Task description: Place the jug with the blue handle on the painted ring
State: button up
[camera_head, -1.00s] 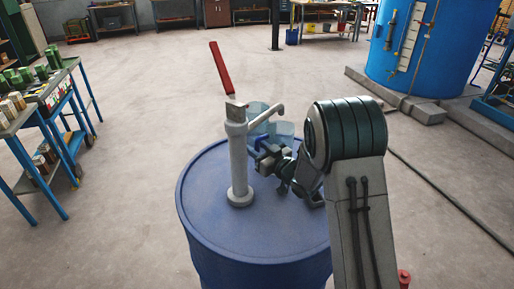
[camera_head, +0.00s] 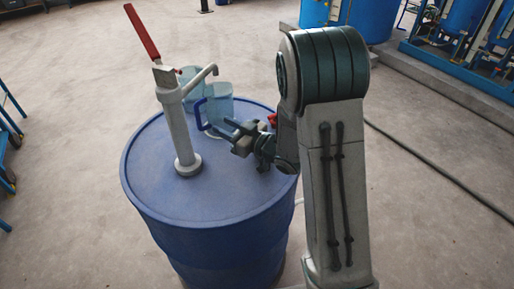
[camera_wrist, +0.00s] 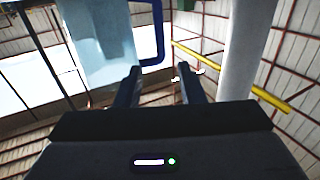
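The clear bluish jug with the blue handle (camera_head: 219,112) stands upright on the blue drum, beside the pump. Its handle (camera_head: 201,115) points toward the lower left. In the wrist view the jug body (camera_wrist: 100,40) is at upper left and the handle (camera_wrist: 160,35) is at top centre. My gripper (camera_head: 222,129) is low over the drum, near the jug. In the wrist view its fingers (camera_wrist: 160,75) are apart, with the handle just beyond the tips and seemingly not gripped. I cannot make out a painted ring.
The blue drum (camera_head: 200,208) carries a pale pump (camera_head: 179,125) with a red lever (camera_head: 141,32) and a spout reaching toward the jugs. Open floor (camera_head: 65,120) lies left. Blue equipment (camera_head: 470,60) stands at upper right.

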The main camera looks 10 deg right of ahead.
jog(key=s+d+r+m+g+h, duration=0.1)
jog(key=s+d+r+m+h, duration=0.15)
jog(key=d+h, duration=0.35)
jog(key=s+d+r+m+h, duration=0.1)
jog(key=d+m+h, duration=0.3)
jog(key=d+h, duration=0.2)
jog(key=s+d+m+g+h, duration=0.1)
jog(key=s+m+g, duration=0.2)
jog(key=s, duration=2)
jog(key=g, duration=0.5)
jog(key=shift+d+g, duration=0.35)
jog(key=shift+g, duration=0.05)
